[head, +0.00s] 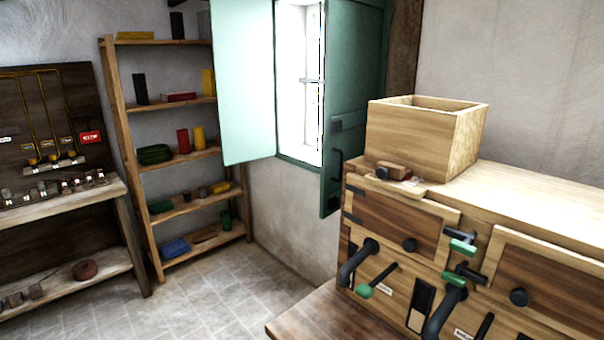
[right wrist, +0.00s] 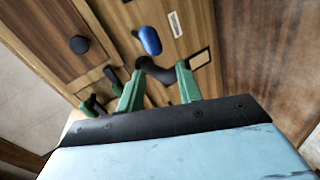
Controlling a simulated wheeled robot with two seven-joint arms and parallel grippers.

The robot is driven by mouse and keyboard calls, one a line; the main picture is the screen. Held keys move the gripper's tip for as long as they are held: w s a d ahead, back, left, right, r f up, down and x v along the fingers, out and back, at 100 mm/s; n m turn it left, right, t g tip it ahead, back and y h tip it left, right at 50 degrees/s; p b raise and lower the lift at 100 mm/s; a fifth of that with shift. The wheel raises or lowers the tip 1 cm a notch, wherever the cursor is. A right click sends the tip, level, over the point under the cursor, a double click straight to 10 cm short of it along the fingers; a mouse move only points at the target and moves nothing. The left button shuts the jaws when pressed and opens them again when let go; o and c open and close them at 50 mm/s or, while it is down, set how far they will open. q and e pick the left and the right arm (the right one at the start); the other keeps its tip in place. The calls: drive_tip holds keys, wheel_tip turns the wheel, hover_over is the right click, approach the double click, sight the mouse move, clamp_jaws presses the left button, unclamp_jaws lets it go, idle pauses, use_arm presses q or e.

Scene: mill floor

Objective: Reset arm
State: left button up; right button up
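My right gripper (right wrist: 160,70) shows in the right wrist view as two green fingers on a dark bar, spread apart. Nothing is clamped between them. A black curved spout (right wrist: 157,72) on the wooden cabinet front shows in the gap between the fingertips; I cannot tell how far beyond them it is. A blue handle (right wrist: 150,40) is just above the spout. Neither gripper shows in the head view, and my left gripper is in no frame. In the head view the wooden cabinet (head: 520,180) stands at the right, with black spouts and green-handled levers (head: 463,246) on its front.
An open-topped wooden box (head: 428,140) stands on the cabinet. A dark wooden surface (head: 330,315) lies before it. An open window with a green shutter (head: 352,90) is behind. A shelf rack (head: 188,205) and a workbench (head: 70,200) stand left. The tiled floor (head: 205,295) between is clear.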

drive_tip(key=s+a+f+m+g+y, duration=0.25)
drive_tip(key=s+f+y, duration=0.2)
drive_tip(key=s, duration=0.55)
drive_tip(key=s+a+f+m+g+y, duration=0.25)
drive_tip(key=s+y, duration=0.35)
drive_tip(key=s, duration=0.5)
wheel_tip(320, 180, down, 29)
drive_tip(key=s+n+g+b, duration=0.1)
drive_tip(key=s+g+b, duration=0.1)
drive_tip(key=b, duration=0.2)
drive_tip(key=s+d+f+g+b, duration=0.1)
drive_tip(key=s+d+f+b, duration=0.1)
drive_tip(key=s+f, duration=1.4)
wheel_tip(320, 180, down, 2)
drive_tip(key=shift+d+f+b, duration=0.15)
drive_tip(key=shift+d+b, duration=0.25)
drive_tip(key=shift+b, duration=0.35)
